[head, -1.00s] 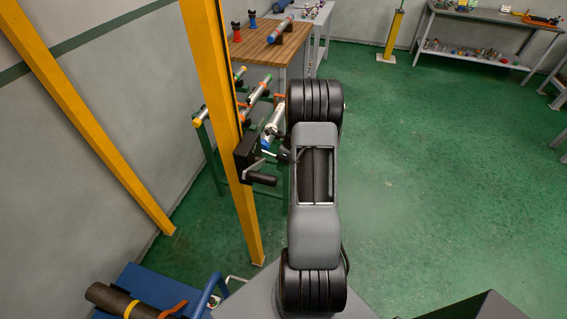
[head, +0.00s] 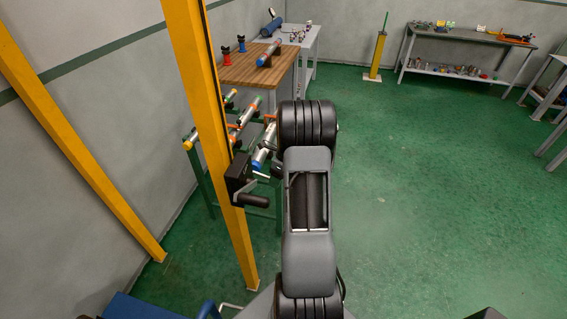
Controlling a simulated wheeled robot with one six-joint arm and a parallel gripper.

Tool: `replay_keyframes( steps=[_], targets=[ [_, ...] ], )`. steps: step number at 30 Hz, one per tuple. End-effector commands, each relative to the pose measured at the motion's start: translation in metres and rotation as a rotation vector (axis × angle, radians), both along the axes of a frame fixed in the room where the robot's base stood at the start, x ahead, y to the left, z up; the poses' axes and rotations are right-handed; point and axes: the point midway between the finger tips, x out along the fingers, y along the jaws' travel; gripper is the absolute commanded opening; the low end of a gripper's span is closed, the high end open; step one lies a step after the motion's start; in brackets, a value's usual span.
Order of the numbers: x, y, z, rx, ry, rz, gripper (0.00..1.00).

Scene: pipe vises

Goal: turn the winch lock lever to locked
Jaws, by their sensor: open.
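The winch (head: 238,178) is a black box on the yellow post, left of my arm. Its crank ends in a dark grip (head: 253,200) that points right, towards my arm. I cannot make out the lock lever or its position at this size. My arm stands just right of the winch and covers the middle of the view. My gripper does not show; the arm hides it. A small dark part sticks out at the arm's left edge, near the winch, and I cannot tell what it is.
Behind the winch, a green rack (head: 204,175) holds several pipes. A wooden-topped bench (head: 235,72) stands beyond it. A second yellow beam (head: 75,130) leans at the left. A blue object (head: 140,308) is at the lower left. The green floor (head: 430,180) on the right is clear.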

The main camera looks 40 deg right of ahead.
Motion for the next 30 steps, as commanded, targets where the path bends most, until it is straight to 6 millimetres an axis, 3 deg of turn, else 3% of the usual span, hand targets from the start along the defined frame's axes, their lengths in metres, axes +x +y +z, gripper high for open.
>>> replay_keyframes(
  steps=[9, 15, 21, 30],
  targets=[
    [-0.006, -0.02, 0.061, -0.003, -0.003, 0.0, 0.54],
    [-0.008, -0.028, 0.087, -0.002, -0.002, 0.0, 0.54],
    [-0.01, -0.031, 0.099, -0.001, 0.0, 0.0, 0.54],
    [-0.01, -0.032, 0.101, 0.0, 0.0, 0.0, 0.54]
  ],
)
